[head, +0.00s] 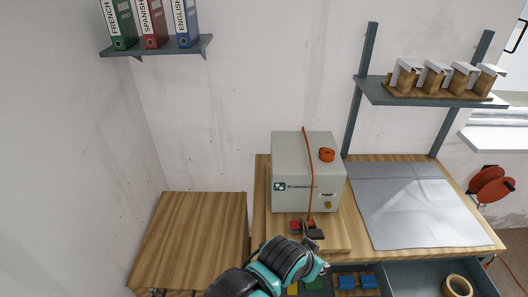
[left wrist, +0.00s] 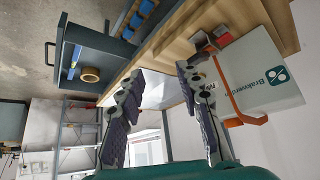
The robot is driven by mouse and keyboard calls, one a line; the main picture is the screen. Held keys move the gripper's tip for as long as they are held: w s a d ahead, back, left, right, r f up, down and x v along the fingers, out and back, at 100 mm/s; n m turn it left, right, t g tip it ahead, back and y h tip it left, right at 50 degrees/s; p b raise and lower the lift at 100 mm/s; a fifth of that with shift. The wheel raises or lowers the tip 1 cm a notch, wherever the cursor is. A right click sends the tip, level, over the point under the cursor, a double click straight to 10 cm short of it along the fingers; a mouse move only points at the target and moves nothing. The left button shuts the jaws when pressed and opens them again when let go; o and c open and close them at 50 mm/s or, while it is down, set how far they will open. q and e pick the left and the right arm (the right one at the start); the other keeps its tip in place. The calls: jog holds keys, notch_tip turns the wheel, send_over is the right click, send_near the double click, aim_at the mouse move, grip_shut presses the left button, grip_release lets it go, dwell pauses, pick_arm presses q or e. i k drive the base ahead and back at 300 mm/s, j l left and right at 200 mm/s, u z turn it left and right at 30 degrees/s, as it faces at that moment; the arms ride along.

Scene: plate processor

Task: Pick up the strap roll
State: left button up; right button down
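A tan ring-shaped roll (head: 457,286) lies in the open drawer at the lower right of the head view. It also shows in the left wrist view (left wrist: 90,74). A small orange roll (head: 327,155) sits on top of the grey box, beside an orange strap (head: 309,175) running over the box. I cannot tell which roll is the strap roll. My left gripper (left wrist: 160,72) is open with nothing between its fingers. In the head view it is in front of the box, apart from both rolls, with its fingertips largely hidden. My right gripper is not in view.
The grey box (head: 286,155) stands on a wooden bench, with a red and black buckle (head: 313,233) at its front. A grey mat (head: 405,205) covers the bench to the right. The drawer (head: 415,275) juts out below. The lower wooden top (head: 195,230) at left is clear.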

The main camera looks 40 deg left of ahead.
aim_at(328, 155)
jog(key=u, duration=0.9)
